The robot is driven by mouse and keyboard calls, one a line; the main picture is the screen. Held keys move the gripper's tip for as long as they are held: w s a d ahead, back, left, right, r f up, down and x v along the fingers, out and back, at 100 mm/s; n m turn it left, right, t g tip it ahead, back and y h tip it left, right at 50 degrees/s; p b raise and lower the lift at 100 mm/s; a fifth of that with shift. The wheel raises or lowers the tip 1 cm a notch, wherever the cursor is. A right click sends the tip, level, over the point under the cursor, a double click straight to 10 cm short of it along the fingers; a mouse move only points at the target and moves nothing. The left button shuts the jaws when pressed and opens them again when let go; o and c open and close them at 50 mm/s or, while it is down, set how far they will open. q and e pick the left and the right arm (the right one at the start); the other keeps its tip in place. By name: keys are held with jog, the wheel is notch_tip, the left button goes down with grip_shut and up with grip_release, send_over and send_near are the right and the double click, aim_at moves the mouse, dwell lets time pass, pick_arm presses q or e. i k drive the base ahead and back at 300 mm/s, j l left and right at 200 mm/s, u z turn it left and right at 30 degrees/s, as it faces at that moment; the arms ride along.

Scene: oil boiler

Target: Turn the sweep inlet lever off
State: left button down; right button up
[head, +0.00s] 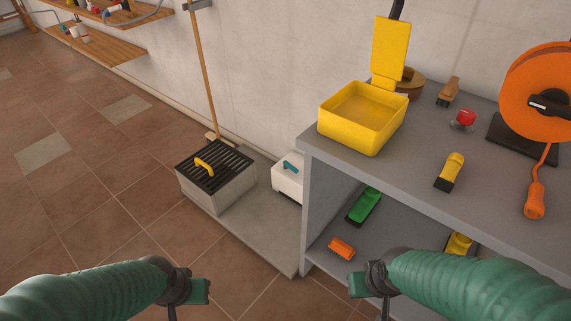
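No lever in the head view is marked as the sweep inlet lever. A yellow handle (204,164) sits on top of a grey box with a black slatted lid (230,173). A teal handle (290,165) is on a white box (285,182), partly hidden behind the bench. I cannot tell whether either handle is the lever. My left gripper (198,291) is at the lower left, apart from both boxes. My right gripper (368,284) is in front of the bench's lower shelf. I cannot tell whether either is open, and nothing shows held.
A grey bench (413,153) fills the right, carrying an open yellow box (362,115), an orange reel (540,90) and a red button (464,118). Its lower shelf holds a green tool (364,205) and an orange block (341,248). The tiled floor (80,205) at left is clear.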

aim_at(287, 164)
jog(key=i+j+u, duration=0.25)
jog(key=u, duration=0.2)
jog(key=i+j+u, duration=0.3)
jog(key=u, duration=0.15)
jog(key=i+j+u, duration=0.25)
jog(key=u, duration=0.2)
jog(key=i+z, duration=0.3)
jog(key=i+j+z, duration=0.3)
jog(key=i, duration=0.2)
jog(key=i+l+z, duration=0.1)
jog(key=z, duration=0.35)
jog(key=i+l+z, duration=0.1)
jog(key=z, duration=0.3)
jog(key=i+z, duration=0.2)
jog(key=z, duration=0.25)
jog(key=i+z, duration=0.15)
jog(key=z, duration=0.25)
jog(key=i+j+z, duration=0.1)
jog(key=z, duration=0.35)
